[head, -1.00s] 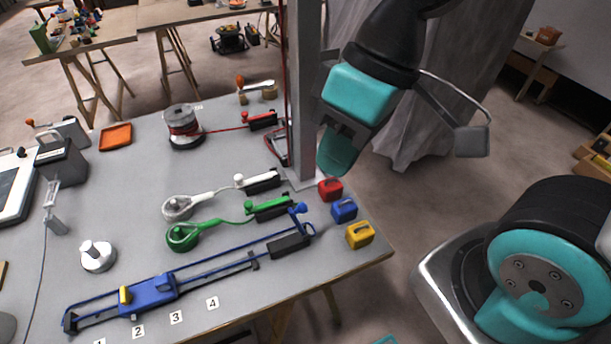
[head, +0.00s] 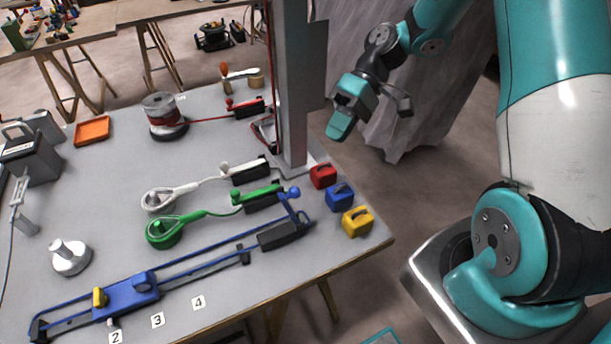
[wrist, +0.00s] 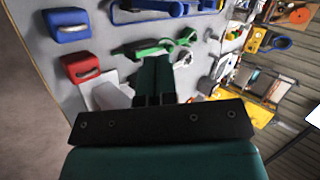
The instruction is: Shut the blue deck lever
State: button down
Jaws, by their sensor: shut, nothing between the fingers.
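The blue deck lever (head: 291,203), with a round blue knob, stands raised from its black clutch block (head: 286,235) near the table's right edge. A blue line runs left from it to the blue slide (head: 132,297). My gripper (head: 340,128) is shut and empty, in the air beyond the right edge of the table, right of the grey post. It is apart from the lever. In the wrist view the shut fingers (wrist: 155,77) point toward the green lever (wrist: 150,47); blue parts show at the top, but I cannot tell which is the lever.
The green lever (head: 257,194) lies close beside the blue one, with the white lever (head: 243,169) behind it. Red (head: 322,177), blue (head: 341,197) and yellow (head: 357,222) blocks stand on the right edge. A tall grey post (head: 292,90) rises behind the levers.

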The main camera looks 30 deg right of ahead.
aim_at(298, 190)
jog(key=shift+a+r+p+x, duration=0.2)
jog(key=shift+p+x, duration=0.1)
jog(key=shift+x, duration=1.5)
jog(key=shift+a+r+p+x, duration=0.2)
jog(key=shift+p+x, duration=0.1)
jog(key=shift+x, duration=1.5)
jog(key=shift+a+r+p+x, duration=0.1)
jog(key=shift+r+p+x, duration=0.15)
jog(key=shift+x, duration=1.55)
jog(key=shift+s, duration=0.2)
